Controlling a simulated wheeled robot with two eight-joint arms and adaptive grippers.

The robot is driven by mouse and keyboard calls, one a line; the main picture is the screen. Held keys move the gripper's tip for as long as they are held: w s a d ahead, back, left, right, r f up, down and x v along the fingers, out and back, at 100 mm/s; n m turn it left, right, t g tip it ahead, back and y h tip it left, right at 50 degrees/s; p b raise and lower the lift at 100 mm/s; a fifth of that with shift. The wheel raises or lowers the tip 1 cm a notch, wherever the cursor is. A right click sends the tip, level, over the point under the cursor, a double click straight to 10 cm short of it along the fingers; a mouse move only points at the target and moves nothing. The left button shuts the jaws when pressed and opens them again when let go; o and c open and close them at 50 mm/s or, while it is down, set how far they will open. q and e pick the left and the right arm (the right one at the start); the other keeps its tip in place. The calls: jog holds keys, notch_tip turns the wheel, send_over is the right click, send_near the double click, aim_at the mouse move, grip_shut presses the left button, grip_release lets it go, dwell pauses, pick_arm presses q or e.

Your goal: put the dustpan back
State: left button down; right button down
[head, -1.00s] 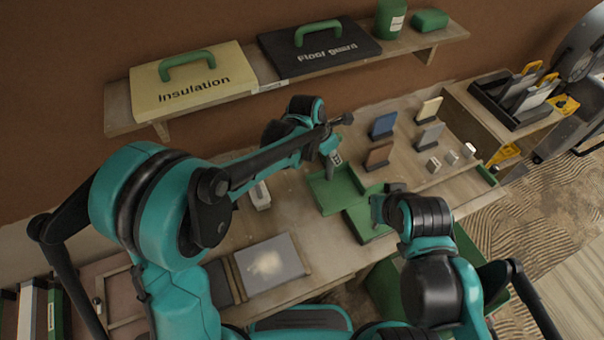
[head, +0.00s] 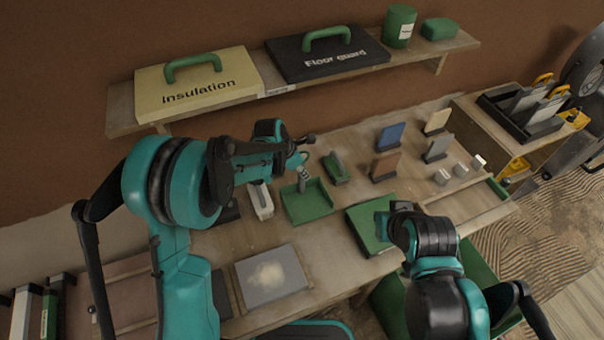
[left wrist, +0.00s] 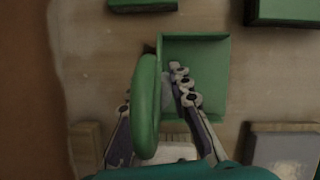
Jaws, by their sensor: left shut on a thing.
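The green dustpan (head: 308,203) is an open tray over the left-middle of the workbench (head: 330,248). My left gripper (head: 302,180) is above its rear edge and shut on it. In the left wrist view the dustpan (left wrist: 208,90) lies beyond the fingers (left wrist: 160,95), and a rounded green bar, apparently its handle, rises between them. I cannot tell whether the dustpan touches the bench. My right gripper (head: 384,226) is low over a flat green tray-like thing (head: 362,218); its fingers are not clear.
A green brush (head: 336,168) lies right of the dustpan. A white-topped block (head: 261,202) stands close on its left, a grey board (head: 271,274) in front. Several upright coloured plates, including a blue one (head: 390,136), stand at right. A shelf (head: 122,112) runs above.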

pick_arm(q)
jog(key=shift+f, duration=0.3)
jog(key=c, duration=1.4)
grip_release()
